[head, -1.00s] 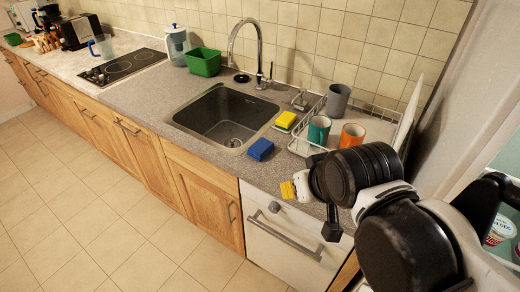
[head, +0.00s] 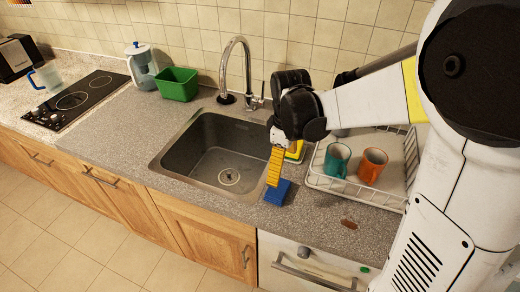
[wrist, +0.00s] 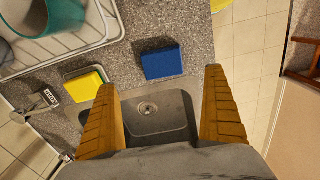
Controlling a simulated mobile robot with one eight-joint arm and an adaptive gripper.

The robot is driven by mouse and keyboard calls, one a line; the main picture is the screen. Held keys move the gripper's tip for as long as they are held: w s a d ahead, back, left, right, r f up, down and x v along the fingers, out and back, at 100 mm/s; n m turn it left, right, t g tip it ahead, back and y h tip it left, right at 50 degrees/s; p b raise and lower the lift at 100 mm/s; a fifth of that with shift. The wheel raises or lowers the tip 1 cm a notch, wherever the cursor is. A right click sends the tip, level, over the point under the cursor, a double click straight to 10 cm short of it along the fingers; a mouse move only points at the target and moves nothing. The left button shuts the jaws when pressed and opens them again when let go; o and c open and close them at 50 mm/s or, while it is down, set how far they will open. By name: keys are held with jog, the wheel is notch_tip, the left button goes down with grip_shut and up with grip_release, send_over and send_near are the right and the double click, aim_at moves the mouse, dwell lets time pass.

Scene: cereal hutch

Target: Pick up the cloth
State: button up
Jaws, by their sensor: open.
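A small blue block-like piece (head: 278,193), which may be the folded cloth, lies on the grey counter just right of the sink. It also shows in the wrist view (wrist: 162,63), near the top middle between and beyond the fingertips. A yellow-and-green sponge (wrist: 86,85) lies left of it, partly hidden in the head view (head: 296,150) behind my gripper. My gripper (head: 274,182) points down above the counter by the sink's right edge, its orange fingers overlapping the blue piece's edge in the picture. In the wrist view the fingers (wrist: 160,80) are wide apart with nothing between them.
The steel sink (head: 215,165) and its tall faucet (head: 240,65) are close to my gripper. A white dish rack (head: 355,190) with a teal mug (head: 336,160) and an orange mug (head: 371,166) stands to the right. A green tub (head: 178,84) stands at the back left.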

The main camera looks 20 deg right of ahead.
jog(key=b, duration=0.2)
send_over(278, 188)
jog(key=d, duration=0.1)
notch_tip(278, 188, down, 5)
jog(key=shift+f, duration=0.1)
jog(key=f, duration=0.2)
jog(key=f+b, duration=0.1)
jog(key=f, duration=0.1)
jog(key=a+f+b, duration=0.1)
jog(key=f, duration=0.1)
jog(key=shift+r, duration=0.15)
jog(key=c, duration=0.9)
